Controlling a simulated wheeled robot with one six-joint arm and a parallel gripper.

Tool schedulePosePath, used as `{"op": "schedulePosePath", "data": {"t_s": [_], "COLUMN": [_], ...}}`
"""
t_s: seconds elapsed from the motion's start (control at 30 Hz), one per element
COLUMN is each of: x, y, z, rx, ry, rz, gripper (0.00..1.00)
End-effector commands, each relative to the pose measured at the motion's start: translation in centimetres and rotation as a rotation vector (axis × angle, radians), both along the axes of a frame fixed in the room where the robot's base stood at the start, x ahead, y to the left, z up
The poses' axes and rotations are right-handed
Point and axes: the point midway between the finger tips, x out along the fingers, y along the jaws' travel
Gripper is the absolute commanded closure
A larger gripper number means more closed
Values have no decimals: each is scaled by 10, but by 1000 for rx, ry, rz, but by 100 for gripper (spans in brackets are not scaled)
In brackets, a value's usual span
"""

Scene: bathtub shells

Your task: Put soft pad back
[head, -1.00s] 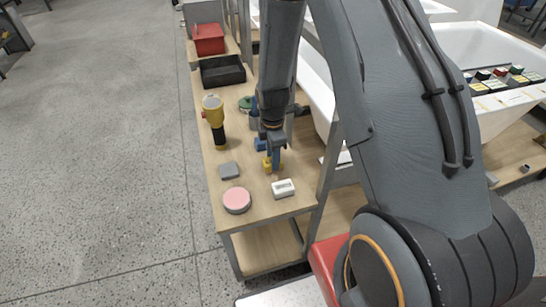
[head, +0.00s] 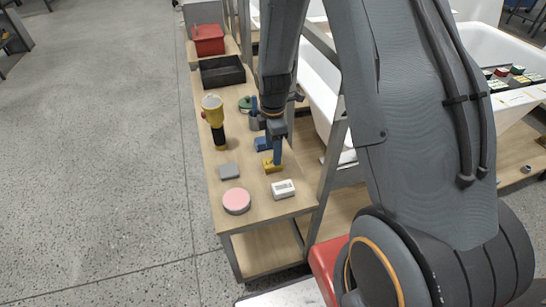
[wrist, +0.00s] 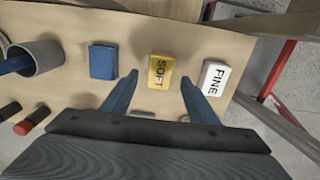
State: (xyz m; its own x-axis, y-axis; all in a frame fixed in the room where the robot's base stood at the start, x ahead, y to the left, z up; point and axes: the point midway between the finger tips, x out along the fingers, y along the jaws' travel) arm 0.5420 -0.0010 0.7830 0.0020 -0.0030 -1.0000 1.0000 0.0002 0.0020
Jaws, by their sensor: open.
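The soft pad (wrist: 161,72) is a yellow block marked SOFT, lying on the wooden bench top. In the head view it is the small yellow block (head: 272,166) just below my gripper (head: 277,160), which partly covers it. In the wrist view, my gripper (wrist: 159,83) has its two blue fingers spread wide. The soft pad shows between and just beyond the fingertips, with nothing held. A white pad (wrist: 214,77) marked FINE lies to its right, and a blue block (wrist: 103,62) to its left.
A grey cup (wrist: 38,57) stands beyond the blue block. The bench also bears a pink disc (head: 237,201), a grey block (head: 229,171), a yellow-black tool (head: 214,122) and a black tray (head: 222,71). A bathtub shell (head: 480,48) stands to the right.

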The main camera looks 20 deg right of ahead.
Motion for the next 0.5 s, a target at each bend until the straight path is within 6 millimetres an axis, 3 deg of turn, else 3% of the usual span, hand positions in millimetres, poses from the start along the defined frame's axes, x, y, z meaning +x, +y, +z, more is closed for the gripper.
{"op": "schedulePosePath", "data": {"t_s": [0.3,0.5], "x": [1,0], "y": [0,0], "z": [54,74], "rx": [0,0], "ry": [-2,-1], "rz": [0,0], "gripper": [46,46]}}
